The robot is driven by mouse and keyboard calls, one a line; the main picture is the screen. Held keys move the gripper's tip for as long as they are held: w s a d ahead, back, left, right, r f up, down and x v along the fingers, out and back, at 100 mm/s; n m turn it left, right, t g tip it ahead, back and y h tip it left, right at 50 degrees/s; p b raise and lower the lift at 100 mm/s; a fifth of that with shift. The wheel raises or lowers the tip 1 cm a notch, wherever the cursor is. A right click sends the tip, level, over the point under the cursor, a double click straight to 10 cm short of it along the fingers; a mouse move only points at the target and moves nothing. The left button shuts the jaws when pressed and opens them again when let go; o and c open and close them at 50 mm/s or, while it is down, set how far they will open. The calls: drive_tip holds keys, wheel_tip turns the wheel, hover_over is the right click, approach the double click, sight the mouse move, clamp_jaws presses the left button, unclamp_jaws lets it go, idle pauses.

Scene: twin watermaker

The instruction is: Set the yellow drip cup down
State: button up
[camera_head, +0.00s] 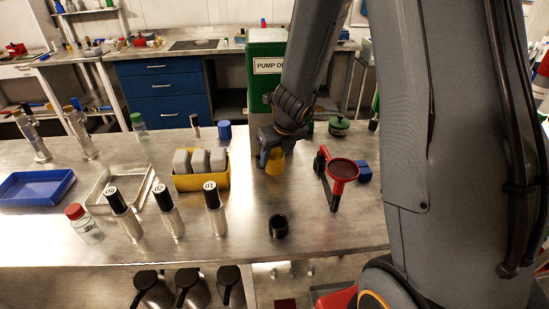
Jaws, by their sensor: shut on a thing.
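The yellow drip cup (274,163) is under the end of my arm, in the middle of the metal bench. My gripper (270,152) points down and is shut on the cup. The wrist covers the cup's upper part and most of the fingers. I cannot tell whether the cup's base touches the bench top (308,215).
A yellow bin (203,184) with grey blocks stands left of the cup. A red round-topped stand (342,171) and a blue block (362,172) are to the right. A black cup (278,226) and several numbered bottles (215,214) stand nearer. The green pump box (264,90) rises behind.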

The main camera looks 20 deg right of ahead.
drive_tip(key=o, duration=1)
drive_tip(key=shift+s+f, duration=0.55)
drive_tip(key=shift+f, duration=0.15)
drive_tip(key=shift+r+p, duration=0.45)
drive_tip(key=shift+p, duration=0.05)
drive_tip(key=w+a+r+p+v, duration=0.1)
drive_tip(key=p+v, duration=0.7)
drive_tip(key=v, duration=0.3)
drive_tip(key=s+r+n, duration=0.2)
drive_tip(key=s+n, duration=0.3)
drive_tip(key=n, duration=0.6)
drive_tip(key=s+r+n+g, duration=0.1)
drive_tip(key=s+n, duration=0.4)
drive_tip(key=n, duration=0.6)
drive_tip(key=s+r+n+g, duration=0.1)
drive_tip(key=s+r+n, duration=0.2)
drive_tip(key=n, duration=0.8)
drive_tip(key=shift+s+d+n+h, duration=0.15)
drive_tip(key=shift+s+n+h, duration=0.25)
drive_tip(key=shift+s, duration=1)
